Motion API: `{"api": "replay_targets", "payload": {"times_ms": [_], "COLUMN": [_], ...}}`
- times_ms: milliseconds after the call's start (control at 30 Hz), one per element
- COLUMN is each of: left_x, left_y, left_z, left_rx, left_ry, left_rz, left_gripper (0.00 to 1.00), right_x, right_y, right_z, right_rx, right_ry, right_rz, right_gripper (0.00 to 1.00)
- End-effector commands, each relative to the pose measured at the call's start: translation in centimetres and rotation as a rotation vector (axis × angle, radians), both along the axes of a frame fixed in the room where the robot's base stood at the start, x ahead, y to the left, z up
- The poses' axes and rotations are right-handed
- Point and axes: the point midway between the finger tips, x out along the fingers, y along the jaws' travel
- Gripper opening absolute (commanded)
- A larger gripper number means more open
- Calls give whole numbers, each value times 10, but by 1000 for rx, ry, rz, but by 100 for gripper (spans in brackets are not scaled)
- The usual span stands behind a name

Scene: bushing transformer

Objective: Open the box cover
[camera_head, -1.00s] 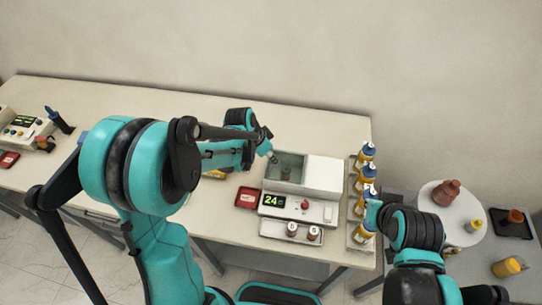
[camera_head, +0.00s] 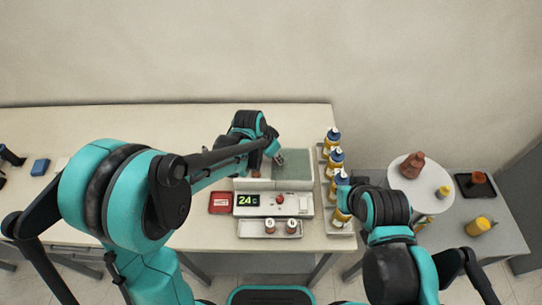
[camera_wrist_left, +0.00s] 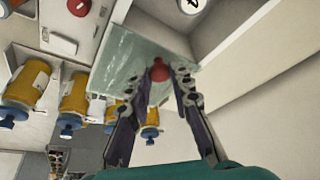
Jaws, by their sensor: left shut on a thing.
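The box (camera_head: 262,184) is a pale case on the table with a translucent greenish cover (camera_head: 293,165) over its right part. The cover also shows in the left wrist view (camera_wrist_left: 125,65), with a red knob (camera_wrist_left: 159,70) on it. My left gripper (camera_head: 279,158) is at the cover; in the left wrist view its fingers (camera_wrist_left: 158,82) are shut on the red knob. Left of the cover, part of the box's inside is uncovered, partly hidden by my arm. My right gripper (camera_head: 344,192) is beside the bottles; its fingers cannot be made out.
Several yellow bottles with blue caps (camera_head: 334,160) stand in a tray close to the box's right side. A panel reading 24 (camera_head: 247,200), a red case (camera_head: 221,203) and a tray with two numbered pieces (camera_head: 270,236) are in front. A round white table (camera_head: 402,184) stands right.

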Motion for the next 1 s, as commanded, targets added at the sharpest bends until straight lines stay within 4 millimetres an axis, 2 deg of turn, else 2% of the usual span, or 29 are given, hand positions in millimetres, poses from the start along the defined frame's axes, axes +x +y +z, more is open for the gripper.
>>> {"api": "replay_targets", "payload": {"times_ms": [33,67,133,433,567,1000], "left_x": [0,0,0,0,-3,-27], "left_y": [0,0,0,1,3,27], "left_z": [0,0,0,1,9,89], "left_rx": [0,0,0,0,0,0], "left_ry": [0,0,0,0,0,1], "left_rz": [0,0,0,0,1,1], "left_gripper": [0,24,42,42,42,42], "right_x": [0,0,0,0,0,0], "right_y": [0,0,0,0,0,0], "right_z": [0,0,0,0,0,0], "right_rx": [0,0,0,0,0,0], "right_ry": [0,0,0,0,0,0], "right_rz": [0,0,0,0,0,0], "right_gripper": [0,0,0,0,0,0]}}
